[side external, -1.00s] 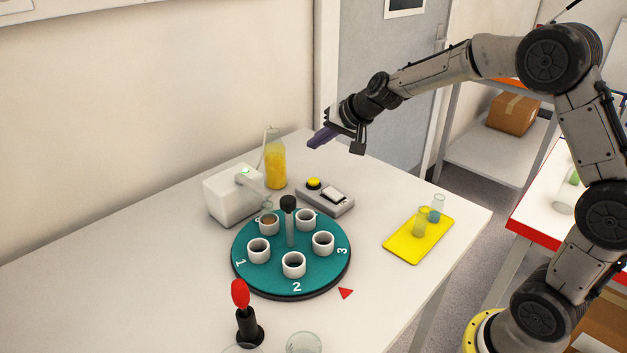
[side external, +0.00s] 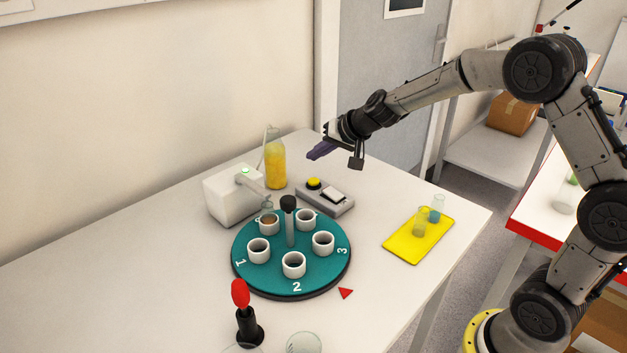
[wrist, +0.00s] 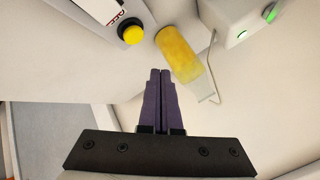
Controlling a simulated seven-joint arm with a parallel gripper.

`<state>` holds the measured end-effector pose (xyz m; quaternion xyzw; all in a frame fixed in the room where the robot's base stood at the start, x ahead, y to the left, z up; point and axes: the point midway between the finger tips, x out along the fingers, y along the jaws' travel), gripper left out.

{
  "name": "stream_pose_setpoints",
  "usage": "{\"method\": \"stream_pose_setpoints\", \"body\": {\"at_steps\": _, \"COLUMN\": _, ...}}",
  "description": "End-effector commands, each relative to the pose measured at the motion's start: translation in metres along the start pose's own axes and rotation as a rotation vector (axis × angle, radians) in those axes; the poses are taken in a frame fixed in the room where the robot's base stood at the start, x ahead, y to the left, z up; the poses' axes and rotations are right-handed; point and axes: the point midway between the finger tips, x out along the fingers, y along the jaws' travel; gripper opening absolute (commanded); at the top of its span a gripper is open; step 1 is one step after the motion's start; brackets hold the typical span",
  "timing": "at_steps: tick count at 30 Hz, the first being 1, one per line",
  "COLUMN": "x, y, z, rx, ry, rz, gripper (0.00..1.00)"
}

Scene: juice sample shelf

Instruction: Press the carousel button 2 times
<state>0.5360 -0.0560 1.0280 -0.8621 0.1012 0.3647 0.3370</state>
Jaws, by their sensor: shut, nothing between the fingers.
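The control box (side external: 333,203) lies on the table behind the carousel, with a round yellow button (side external: 313,183) and a white rocker-like switch (side external: 333,195) on top. The yellow button also shows in the wrist view (wrist: 132,32), up and left of my fingertips. The teal carousel (side external: 268,280) holds several white cups and has a dark-topped central post. My gripper (side external: 312,156) is shut and empty, in the air above and behind the control box, apart from the button. Its purple fingers lie together in the wrist view (wrist: 160,75). Which control drives the carousel is not marked legibly.
A bottle of yellow juice (side external: 275,165) stands beside the white dispenser (side external: 228,196), left of the control box. A yellow tray (side external: 402,248) with two small vials is at the right. A red-topped lever (side external: 241,295) stands in front. Bare table lies between box and tray.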

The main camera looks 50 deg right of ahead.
Motion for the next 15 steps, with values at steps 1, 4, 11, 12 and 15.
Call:
{"method": "stream_pose_setpoints", "body": {"at_steps": 1, "x": 0.005, "y": 0.004, "z": 0.004, "rx": 0.001, "ry": -0.002, "rz": 0.001, "gripper": 0.00}}
{"method": "stream_pose_setpoints", "body": {"at_steps": 4, "x": 0.013, "y": 0.010, "z": 0.010, "rx": 0.000, "ry": 0.000, "rz": 0.000, "gripper": 0.00}}
{"method": "stream_pose_setpoints", "body": {"at_steps": 11, "x": 0.026, "y": 0.019, "z": 0.019, "rx": 0.000, "ry": 0.001, "rz": 0.000, "gripper": 0.00}}
{"method": "stream_pose_setpoints", "body": {"at_steps": 12, "x": 0.027, "y": 0.019, "z": 0.019, "rx": 0.000, "ry": 0.001, "rz": -0.001, "gripper": 0.00}}
{"method": "stream_pose_setpoints", "body": {"at_steps": 15, "x": 0.029, "y": 0.021, "z": 0.021, "rx": -0.001, "ry": 0.001, "rz": 0.000, "gripper": 0.00}}
